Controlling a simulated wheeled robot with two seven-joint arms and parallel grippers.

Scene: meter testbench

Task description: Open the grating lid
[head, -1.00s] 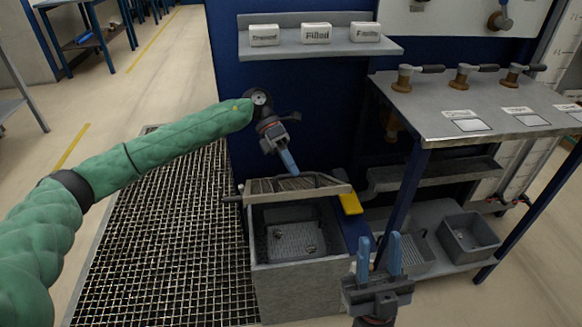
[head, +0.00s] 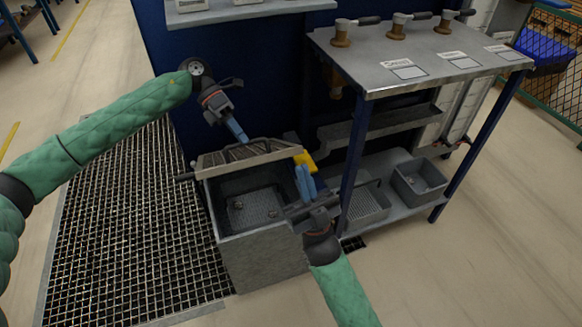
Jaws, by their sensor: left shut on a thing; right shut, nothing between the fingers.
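The grating lid (head: 243,157) stands raised and tilted back along the rear edge of a grey sink box (head: 262,262), so the basin inside is exposed. My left gripper (head: 243,138) comes down from the upper left and is shut at the lid's upper edge, seemingly on the lid; its fingertips partly hide the contact.
A yellow piece (head: 306,160) sits right behind the box's corner. A metal workbench (head: 430,52) with valves stands at the right, with grey bins (head: 420,180) on its lower shelf. A floor grate (head: 120,230) lies left of the box. A wall shelf (head: 245,12) is above.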

